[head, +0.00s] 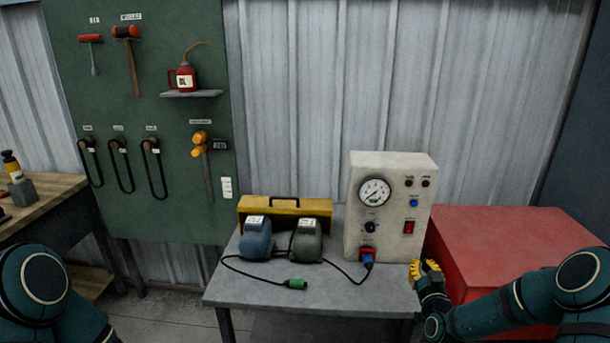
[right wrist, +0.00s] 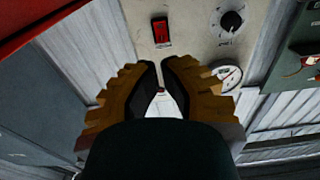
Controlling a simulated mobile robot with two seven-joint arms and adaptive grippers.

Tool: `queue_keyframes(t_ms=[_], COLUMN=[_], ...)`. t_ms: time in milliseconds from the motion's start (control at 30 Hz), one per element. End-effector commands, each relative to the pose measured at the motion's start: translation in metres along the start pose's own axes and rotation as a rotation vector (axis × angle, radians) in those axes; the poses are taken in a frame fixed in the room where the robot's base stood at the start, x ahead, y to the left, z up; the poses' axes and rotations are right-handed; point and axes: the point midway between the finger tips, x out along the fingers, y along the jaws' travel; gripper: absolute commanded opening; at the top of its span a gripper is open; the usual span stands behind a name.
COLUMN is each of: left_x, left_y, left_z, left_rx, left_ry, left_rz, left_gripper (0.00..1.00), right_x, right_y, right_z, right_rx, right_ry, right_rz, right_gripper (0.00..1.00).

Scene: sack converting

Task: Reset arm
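My right gripper (head: 427,272) has yellow fingers. It is by the bench's right edge, just right of and below the beige control box (head: 390,205). In the right wrist view its fingertips (right wrist: 161,63) nearly touch, with nothing seen held between them. The box's red switch (right wrist: 161,31) and black knob (right wrist: 232,21) show beyond the fingers. My left gripper is out of view; only part of my left arm (head: 45,290) shows at the lower left.
A green plug (head: 296,284) lies loose; a blue plug (head: 367,262) sits at the box's socket. A red cabinet (head: 510,235) stands right.

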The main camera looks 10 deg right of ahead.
Motion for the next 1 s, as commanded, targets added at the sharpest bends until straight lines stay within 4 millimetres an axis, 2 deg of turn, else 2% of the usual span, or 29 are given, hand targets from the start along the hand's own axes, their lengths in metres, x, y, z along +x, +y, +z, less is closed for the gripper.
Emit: queue_keyframes(t_ms=[167, 267, 367, 400, 467, 533, 600, 700, 800, 900, 1000], left_x=[0.0, 0.0, 0.0, 0.0, 0.0, 0.0, 0.0, 0.0, 0.0, 0.0, 0.0], left_y=[0.0, 0.0, 0.0, 0.0, 0.0, 0.0, 0.0, 0.0, 0.0, 0.0, 0.0], left_z=[0.0, 0.0, 0.0, 0.0, 0.0, 0.0, 0.0, 0.0, 0.0, 0.0, 0.0], left_rx=[0.0, 0.0, 0.0, 0.0, 0.0, 0.0, 0.0, 0.0, 0.0, 0.0, 0.0], left_ry=[0.0, 0.0, 0.0, 0.0, 0.0, 0.0, 0.0, 0.0, 0.0, 0.0, 0.0], left_rz=[0.0, 0.0, 0.0, 0.0, 0.0, 0.0, 0.0, 0.0, 0.0, 0.0, 0.0], left_gripper=[0.0, 0.0, 0.0, 0.0, 0.0, 0.0, 0.0, 0.0, 0.0, 0.0, 0.0], right_x=[-0.02, -0.051, -0.093, -0.113, -0.145, -0.186, -0.228, -0.283, -0.325, -0.35, -0.361], right_y=[-0.059, -0.109, -0.154, -0.17, -0.192, -0.213, -0.228, -0.241, -0.245, -0.246, -0.246], right_z=[0.04, 0.075, 0.107, 0.119, 0.134, 0.149, 0.16, 0.169, 0.172, 0.172, 0.172], right_rx=[0.078, 0.14, 0.19, 0.206, 0.226, 0.241, 0.248, 0.247, 0.239, 0.232, 0.229], right_ry=[-0.191, -0.381, -0.586, -0.67, -0.797, -0.948, -1.094, -1.278, -1.416, -1.499, -1.535], right_rz=[-0.096, -0.174, -0.242, -0.265, -0.296, -0.325, -0.344, -0.352, -0.347, -0.339, -0.332], right_gripper=[0.0, 0.0, 0.0, 0.0, 0.0, 0.0, 0.0, 0.0, 0.0, 0.0, 0.0])
